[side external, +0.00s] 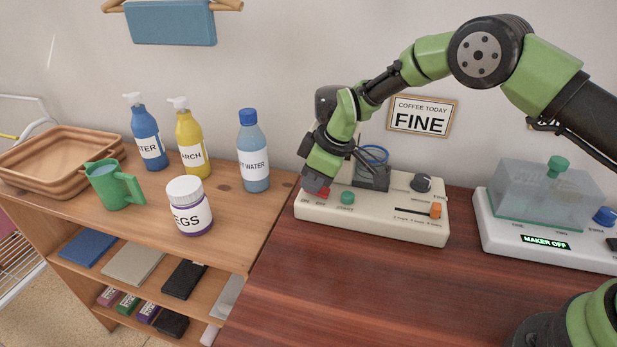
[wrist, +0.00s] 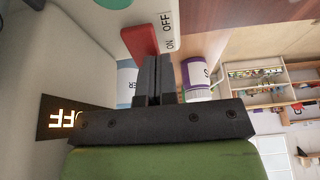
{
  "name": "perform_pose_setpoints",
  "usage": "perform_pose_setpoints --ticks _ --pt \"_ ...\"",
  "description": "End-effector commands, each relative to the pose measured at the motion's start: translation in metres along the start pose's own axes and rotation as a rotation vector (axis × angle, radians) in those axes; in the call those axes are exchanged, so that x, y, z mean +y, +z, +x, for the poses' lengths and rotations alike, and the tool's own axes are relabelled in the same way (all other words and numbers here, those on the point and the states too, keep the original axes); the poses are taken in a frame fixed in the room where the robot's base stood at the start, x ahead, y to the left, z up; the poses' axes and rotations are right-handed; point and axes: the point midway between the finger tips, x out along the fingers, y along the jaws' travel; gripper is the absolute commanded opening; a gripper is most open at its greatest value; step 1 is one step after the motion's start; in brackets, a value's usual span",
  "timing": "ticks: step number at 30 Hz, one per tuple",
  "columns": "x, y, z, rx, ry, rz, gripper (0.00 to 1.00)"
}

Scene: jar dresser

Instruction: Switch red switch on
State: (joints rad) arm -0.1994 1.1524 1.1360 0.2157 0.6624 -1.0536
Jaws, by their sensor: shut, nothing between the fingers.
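The red switch (side external: 322,193) is at the left end of the cream control box (side external: 372,225), partly hidden by my gripper in the side view. In the wrist view the red switch (wrist: 140,40) lies just beyond my fingertips, beside the printed words ON and OFF. Which way it is tipped I cannot tell. My gripper (side external: 317,184) is shut and empty, pointing down at the switch; its closed fingers (wrist: 154,62) show in the wrist view. They are at or very near the switch; contact is unclear. A lit display (wrist: 68,119) reads OFF.
The box also carries a green button (side external: 347,198), a black knob (side external: 421,183) and an orange slider (side external: 435,210). A second machine (side external: 545,215) with a MAKER OFF display stands to the right. A shelf with bottles and a jar (side external: 190,206) is left. The front table is clear.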

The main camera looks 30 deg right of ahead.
Motion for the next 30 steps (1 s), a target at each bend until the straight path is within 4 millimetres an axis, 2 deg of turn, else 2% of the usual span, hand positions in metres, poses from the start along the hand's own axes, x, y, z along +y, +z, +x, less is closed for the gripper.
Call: perform_pose_setpoints --ticks 3,13,17,20,30 --pt "0.0 0.006 -0.001 -0.007 -0.003 0.003 0.0" --pt "0.0 0.004 -0.002 -0.002 0.0 0.001 0.0" --pt "0.0 0.002 -0.01 0.0 0.001 0.001 0.0" --pt "0.0 0.0 -0.025 0.0 0.001 0.002 0.0" --pt "0.001 -0.003 -0.102 0.001 0.002 0.003 0.0"
